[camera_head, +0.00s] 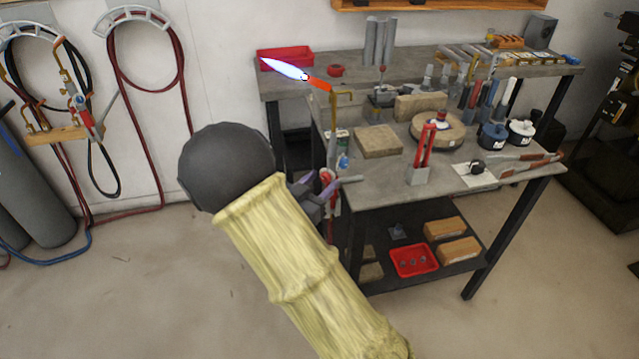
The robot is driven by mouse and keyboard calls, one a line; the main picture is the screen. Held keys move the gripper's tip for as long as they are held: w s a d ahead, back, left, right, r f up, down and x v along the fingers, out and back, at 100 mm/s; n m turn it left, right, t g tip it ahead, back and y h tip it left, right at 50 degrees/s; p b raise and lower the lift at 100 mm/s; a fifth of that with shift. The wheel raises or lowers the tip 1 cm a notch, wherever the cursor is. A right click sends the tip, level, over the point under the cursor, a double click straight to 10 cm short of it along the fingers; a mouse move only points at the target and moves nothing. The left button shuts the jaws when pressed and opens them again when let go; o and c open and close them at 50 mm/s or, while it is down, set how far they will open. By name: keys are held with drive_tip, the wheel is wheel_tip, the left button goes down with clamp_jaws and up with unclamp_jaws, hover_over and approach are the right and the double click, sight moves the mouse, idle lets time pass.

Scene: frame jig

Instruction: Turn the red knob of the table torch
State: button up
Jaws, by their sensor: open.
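The table torch (333,135) is mounted upright at the left edge of the workbench. Its brass tip points left, and a blue-white flame (285,70) with a red-orange base burns there. A blue knob (343,161) sits low on the torch. The red knob (327,176) is just below and left of it. My gripper (319,184) is open at the red knob, with purple-tipped fingers close around or beside it. I cannot tell whether they touch it. My arm, in a yellowish sleeve with a dark round joint, hides part of the gripper.
The workbench (480,190) holds a brick (378,141), a red-handled tool in a stand (424,150), and several other tools. A red bin (285,57) stands behind the flame. Hoses hang on the left wall by grey cylinders (35,180).

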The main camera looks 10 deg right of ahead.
drive_tip(key=c, duration=1)
drive_tip(key=shift+m+b, duration=0.5)
drive_tip(key=shift+f+m+b, duration=0.15)
drive_tip(key=shift+m+b, duration=0.7)
drive_tip(key=shift+m, duration=0.05)
drive_tip(key=m+b, duration=0.8)
drive_tip(key=shift+y+b, duration=0.3)
drive_tip(key=shift+r+m+b, duration=0.2)
drive_tip(key=shift+m+b, duration=0.35)
drive_tip(key=shift+m, duration=0.05)
drive_tip(key=shift+r, duration=0.1)
